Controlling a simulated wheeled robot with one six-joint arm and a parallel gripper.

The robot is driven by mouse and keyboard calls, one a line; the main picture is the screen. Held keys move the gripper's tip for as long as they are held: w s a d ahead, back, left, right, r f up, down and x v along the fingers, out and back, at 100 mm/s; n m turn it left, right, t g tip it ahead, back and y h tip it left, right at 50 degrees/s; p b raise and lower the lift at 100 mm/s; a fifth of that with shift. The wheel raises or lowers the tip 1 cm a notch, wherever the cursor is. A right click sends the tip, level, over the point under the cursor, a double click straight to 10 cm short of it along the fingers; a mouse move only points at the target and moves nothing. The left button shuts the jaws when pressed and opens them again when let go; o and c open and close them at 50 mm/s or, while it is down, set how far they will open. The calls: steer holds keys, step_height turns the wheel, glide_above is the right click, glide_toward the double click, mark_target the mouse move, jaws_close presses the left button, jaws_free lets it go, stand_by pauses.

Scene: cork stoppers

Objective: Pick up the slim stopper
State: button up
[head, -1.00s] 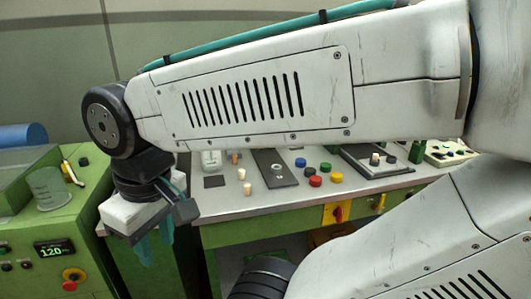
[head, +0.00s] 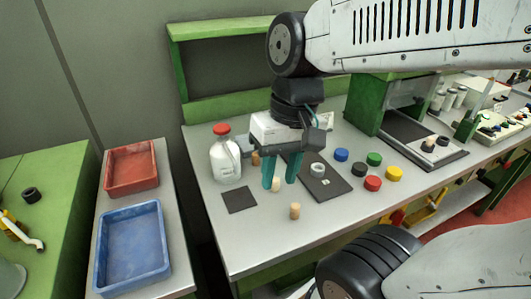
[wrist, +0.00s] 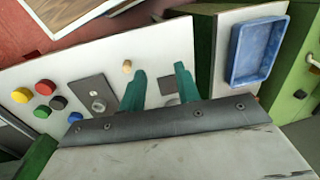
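Several cork stoppers stand on the grey worktop in the head view. A light one (head: 295,211) is nearest the front edge, a second (head: 275,185) shows between the fingers of my gripper (head: 280,183), and a third, darker one (head: 256,158) is behind, beside the bottle. Another stopper (head: 428,145) stands at the right on a dark plate. I cannot tell for sure which is slim. My gripper's teal fingers are apart, empty and pointing down. The wrist view shows one stopper (wrist: 127,67) beyond the left fingertip; the others are not visible there.
A white bottle with a red cap (head: 226,155) stands left of my gripper. A dark plate with a ring (head: 318,182) and coloured knobs (head: 372,184) lie to the right. Red (head: 131,167) and blue (head: 133,245) trays are at the left.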

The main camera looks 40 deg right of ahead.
steer(key=w+f+m+g+y, duration=0.1)
steer(key=w+f+m+y, duration=0.15)
steer(key=w+m, duration=0.2)
steer(key=m+t+y, duration=0.6)
steer(key=m+t, duration=0.3)
steer(key=m, duration=1.1)
glide_toward(255, 153)
steer(key=f, duration=0.2)
steer(key=a+f, duration=0.1)
steer(key=shift+w+a+f+n, duration=0.1)
steer(key=shift+w+n, duration=0.15)
steer(key=shift+w, duration=0.15)
steer(key=shift+w+a+f+t, duration=0.1)
steer(key=shift+w+f+t, duration=0.1)
steer(key=shift+t, duration=0.2)
steer(key=x, duration=0.4)
steer(key=r+x, duration=0.1)
steer(key=x, duration=0.2)
steer(key=shift+a, duration=0.45)
jaws_close()
